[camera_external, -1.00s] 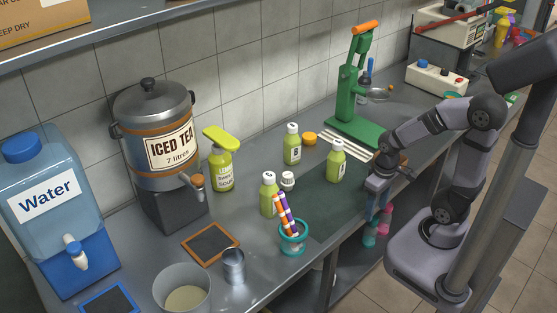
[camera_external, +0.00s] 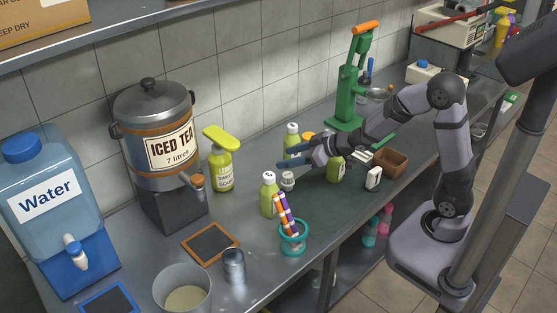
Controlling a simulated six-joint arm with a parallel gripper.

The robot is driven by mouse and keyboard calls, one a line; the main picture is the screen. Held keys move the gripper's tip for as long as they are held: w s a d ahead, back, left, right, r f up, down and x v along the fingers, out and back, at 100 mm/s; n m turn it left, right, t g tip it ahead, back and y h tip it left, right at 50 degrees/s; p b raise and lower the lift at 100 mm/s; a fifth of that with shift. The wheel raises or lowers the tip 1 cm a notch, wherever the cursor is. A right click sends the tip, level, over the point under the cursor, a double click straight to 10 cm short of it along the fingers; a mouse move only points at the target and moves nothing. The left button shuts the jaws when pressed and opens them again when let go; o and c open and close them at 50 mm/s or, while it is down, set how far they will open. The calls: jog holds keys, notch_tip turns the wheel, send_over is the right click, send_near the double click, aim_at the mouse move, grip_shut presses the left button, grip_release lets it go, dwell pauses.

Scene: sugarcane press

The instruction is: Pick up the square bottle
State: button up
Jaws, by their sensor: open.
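Three green bottles with white caps stand on the counter, and I cannot tell for certain which one is square. One is at the front left (camera_external: 269,200), one at the back (camera_external: 291,136), and one to the right (camera_external: 335,172), partly covered by my arm. My gripper (camera_external: 290,164) is open and empty, reaching left across the counter. Its fingers are in front of the lower part of the back bottle and above a small white-capped jar (camera_external: 287,180). Whether they touch the bottle cannot be told.
A teal cup with striped straws (camera_external: 292,240) stands at the counter's front. A green press (camera_external: 350,100) is behind my arm. The iced tea dispenser (camera_external: 158,140) and pump bottle (camera_external: 222,170) stand left.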

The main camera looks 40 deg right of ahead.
aim_at(269, 188)
jog(key=s+a+r+n+y, duration=0.2)
jog(key=a+r+n+y, duration=0.35)
jog(key=a+y, duration=0.3)
notch_tip(269, 188, down, 7)
jog(key=s+y+b, duration=0.2)
jog(key=s+b, duration=0.1)
jog(key=b, duration=0.3)
jog(key=p+x, duration=0.2)
jog(key=x, duration=0.5)
jog(key=shift+w+a, duration=0.25)
jog(key=shift+n, duration=0.25)
jog(key=shift+c, duration=0.7)
jog(key=shift+r, duration=0.1)
grip_shut()
